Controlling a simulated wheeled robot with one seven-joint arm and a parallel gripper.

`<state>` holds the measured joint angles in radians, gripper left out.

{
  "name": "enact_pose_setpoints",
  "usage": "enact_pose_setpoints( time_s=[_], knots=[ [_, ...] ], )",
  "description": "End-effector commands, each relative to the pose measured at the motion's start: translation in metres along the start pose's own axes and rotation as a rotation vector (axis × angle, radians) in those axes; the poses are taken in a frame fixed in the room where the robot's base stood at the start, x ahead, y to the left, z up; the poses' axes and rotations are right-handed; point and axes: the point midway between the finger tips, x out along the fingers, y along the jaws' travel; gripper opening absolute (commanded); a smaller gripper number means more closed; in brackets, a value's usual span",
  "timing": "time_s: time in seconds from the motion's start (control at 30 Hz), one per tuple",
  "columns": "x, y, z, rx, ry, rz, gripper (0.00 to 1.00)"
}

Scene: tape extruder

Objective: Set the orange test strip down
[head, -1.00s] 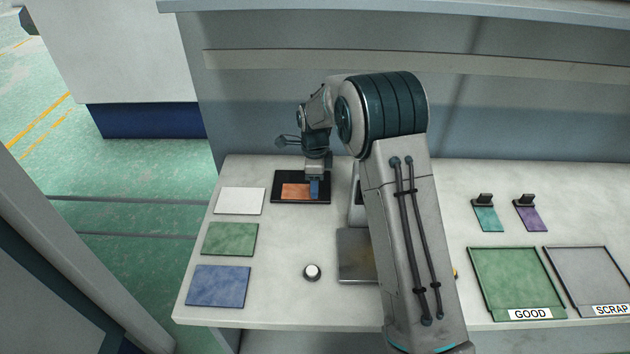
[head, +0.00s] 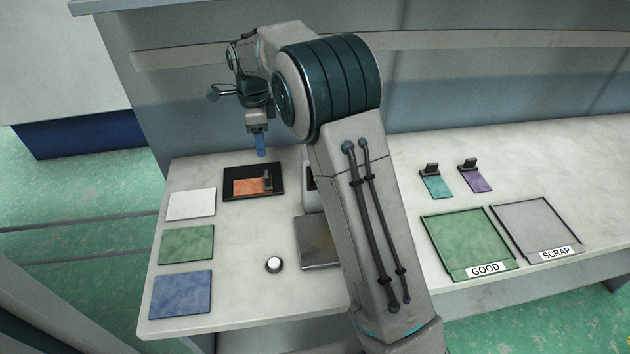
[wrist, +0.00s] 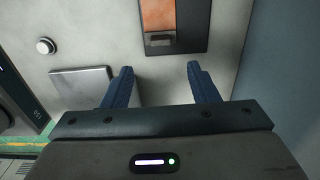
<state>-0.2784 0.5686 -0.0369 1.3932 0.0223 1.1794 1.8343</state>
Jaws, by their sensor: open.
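The orange test strip (head: 246,187) lies flat on a black rectangular plate (head: 232,171) at the back left of the bench, with a dark clip at its right end. In the wrist view the strip (wrist: 157,16) and its clip show at the top, on the black plate (wrist: 190,38). My gripper (head: 261,153) is above and behind the plate, clear of the strip. In the wrist view my gripper (wrist: 158,72) has its two blue fingers wide apart with nothing between them.
White (head: 191,204), green (head: 187,244) and blue (head: 181,294) mats line the left edge. A round white knob (head: 274,265) and a metal plate (head: 316,245) are nearer. Teal (head: 437,187) and purple (head: 475,180) strips lie behind the GOOD (head: 465,240) and SCRAP (head: 535,228) trays.

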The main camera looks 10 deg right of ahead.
Motion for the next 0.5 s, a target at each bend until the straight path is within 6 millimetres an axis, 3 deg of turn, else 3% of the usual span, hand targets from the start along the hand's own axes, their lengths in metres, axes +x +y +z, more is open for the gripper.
enact_pose_setpoints(
  time_s=[0.17, 0.5],
  knots=[
    [-0.022, 0.021, -0.02, -0.123, -0.007, -0.024, 0.54],
    [-0.07, 0.12, -0.084, -0.64, 0.011, -0.11, 0.54]
  ],
)
